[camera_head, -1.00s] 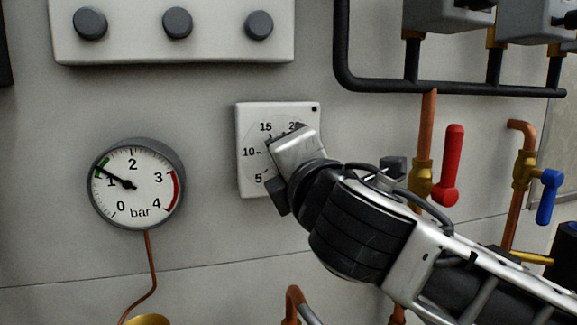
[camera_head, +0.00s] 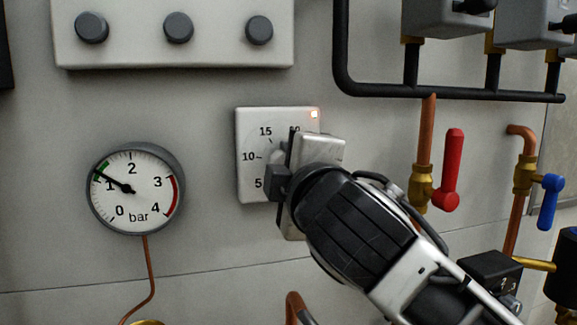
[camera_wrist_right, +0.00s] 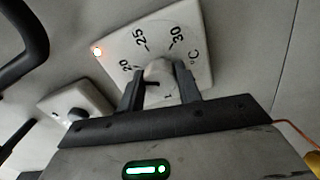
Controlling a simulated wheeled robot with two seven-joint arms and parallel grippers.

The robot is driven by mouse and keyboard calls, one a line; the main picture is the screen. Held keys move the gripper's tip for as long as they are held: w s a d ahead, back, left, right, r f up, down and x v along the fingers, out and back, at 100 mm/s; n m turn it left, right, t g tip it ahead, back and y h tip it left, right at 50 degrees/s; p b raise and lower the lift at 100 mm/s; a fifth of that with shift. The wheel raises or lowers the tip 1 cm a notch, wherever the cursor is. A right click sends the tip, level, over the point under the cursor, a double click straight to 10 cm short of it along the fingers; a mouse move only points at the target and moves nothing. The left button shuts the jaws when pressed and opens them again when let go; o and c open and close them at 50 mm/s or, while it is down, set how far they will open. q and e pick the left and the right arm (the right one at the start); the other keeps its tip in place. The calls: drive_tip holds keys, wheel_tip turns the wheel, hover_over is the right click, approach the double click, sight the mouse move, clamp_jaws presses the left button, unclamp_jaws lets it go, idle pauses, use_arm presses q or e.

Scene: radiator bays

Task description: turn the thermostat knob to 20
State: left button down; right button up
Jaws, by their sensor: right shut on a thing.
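The thermostat is a white square plate (camera_head: 247,122) on the wall, with 5, 10 and 15 readable in the head view. The 20 is partly hidden there by my right gripper (camera_head: 283,165). In the wrist view the plate (camera_wrist_right: 197,42) shows 20, 25, 30 and °C. My right gripper (camera_wrist_right: 160,88) is shut on the pale round knob (camera_wrist_right: 158,72), one finger on each side. A short dark mark shows on the knob, but I cannot tell which number it points to. My left gripper is not in view.
A pressure gauge (camera_head: 132,188) hangs left of the thermostat. A panel with three grey knobs (camera_head: 178,55) is above. Right of it are a red lever valve (camera_head: 450,170), a blue lever valve (camera_head: 549,200) and a black pipe (camera_head: 450,92).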

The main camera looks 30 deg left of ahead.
idle(0.3)
drive_tip(key=o, duration=1)
drive_tip(key=b+v, duration=0.2)
drive_tip(key=v, duration=1.4)
drive_tip(key=shift+w, duration=0.1)
